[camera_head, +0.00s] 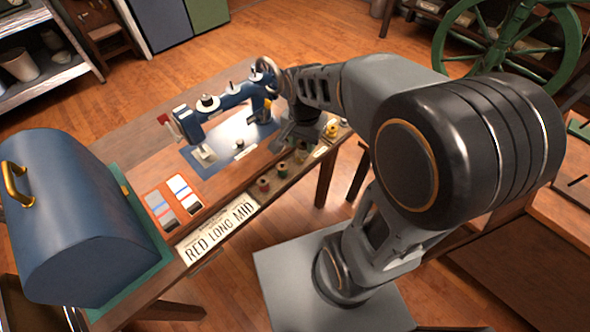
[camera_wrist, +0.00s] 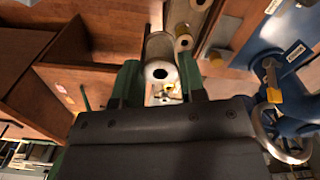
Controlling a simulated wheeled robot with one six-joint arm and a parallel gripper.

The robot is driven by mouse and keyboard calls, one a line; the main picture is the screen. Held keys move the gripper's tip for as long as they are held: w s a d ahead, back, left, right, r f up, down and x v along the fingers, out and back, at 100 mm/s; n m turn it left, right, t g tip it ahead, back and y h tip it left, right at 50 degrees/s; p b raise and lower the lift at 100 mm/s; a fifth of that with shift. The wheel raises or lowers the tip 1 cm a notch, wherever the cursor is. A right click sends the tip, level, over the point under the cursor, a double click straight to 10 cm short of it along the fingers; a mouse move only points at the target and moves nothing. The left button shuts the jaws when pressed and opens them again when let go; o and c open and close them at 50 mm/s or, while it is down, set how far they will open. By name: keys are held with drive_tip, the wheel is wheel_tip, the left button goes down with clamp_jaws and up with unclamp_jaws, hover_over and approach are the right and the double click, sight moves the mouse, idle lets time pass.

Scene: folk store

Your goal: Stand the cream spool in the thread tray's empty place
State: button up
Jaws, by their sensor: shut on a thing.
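My gripper (camera_wrist: 158,82), with green fingers in the wrist view, is shut on the cream spool (camera_wrist: 158,48). The spool's pale end and dark centre hole face the wrist camera. In the head view my gripper (camera_head: 298,138) is over the right part of the table, and I cannot make out the held spool there. The thread tray (camera_head: 250,194) runs along the table's front edge. My gripper partly hides the row, and I cannot tell which place is empty.
A blue sewing machine (camera_head: 232,98) stands just behind my gripper; its handwheel (camera_wrist: 290,135) is close at the right in the wrist view. A blue domed case (camera_head: 75,220) fills the table's left end.

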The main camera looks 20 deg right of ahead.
drive_tip(key=shift+w+d+f, duration=1.5)
drive_tip(key=shift+w+f, duration=0.15)
drive_tip(key=shift+w, duration=0.05)
drive_tip(key=shift+w+d+f, duration=1.45)
drive_tip(key=shift+w+f, duration=0.2)
drive_tip(key=shift+f, duration=0.05)
drive_tip(key=shift+w+d+f, duration=1.5)
drive_tip(key=shift+w+f, duration=0.15)
drive_tip(key=shift+w, duration=0.05)
drive_tip(key=shift+f, duration=1.5)
drive_tip(key=shift+f+b, duration=0.1)
drive_tip(key=shift+b, duration=0.25)
drive_tip(key=shift+f, duration=0.15)
drive_tip(key=o, duration=0.7)
